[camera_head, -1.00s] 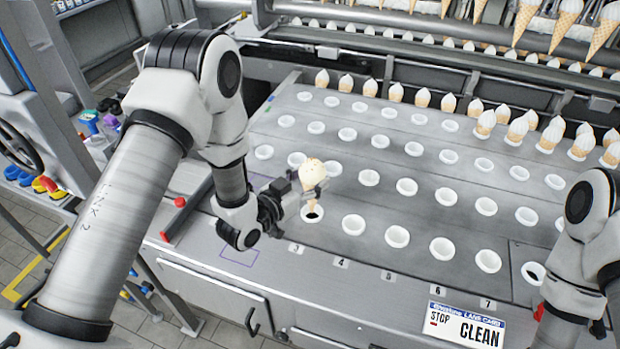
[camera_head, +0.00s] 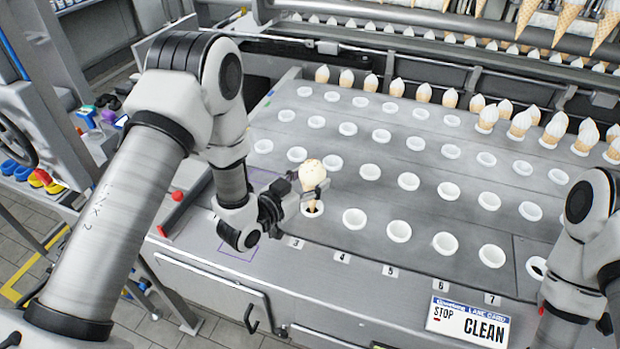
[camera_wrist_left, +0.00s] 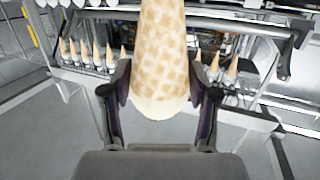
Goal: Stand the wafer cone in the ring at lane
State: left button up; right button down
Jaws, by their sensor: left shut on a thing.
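My left gripper (camera_head: 306,192) is shut on the wafer cone (camera_head: 309,199), which is upright with a pale scoop on top. The cone's tip is at the opening of a white ring (camera_head: 313,211) in the front row, near the 3 label. I cannot tell how deep the tip sits in it. In the left wrist view the cone (camera_wrist_left: 164,50) is between the two fingers (camera_wrist_left: 160,95), the scoop's edge toward the bottom of the picture and its tip out of frame. My right arm stands at the right edge; its gripper does not show.
Rows of empty white rings (camera_head: 399,231) cover the grey counter. Several filled cones (camera_head: 423,93) stand along the back and far right. A lane card (camera_head: 467,322) reading STOP and CLEAN is on the front edge. A red knob (camera_head: 178,196) is left of my gripper.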

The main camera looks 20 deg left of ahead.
pick_arm(q)
jog(key=shift+f+b, duration=0.75)
jog(key=shift+f, duration=0.2)
jog(key=shift+r, duration=0.15)
jog(key=shift+r+p, duration=1.4)
jog(key=shift+r, duration=0.55)
jog(key=shift+b, duration=0.3)
jog(key=shift+f, duration=0.15)
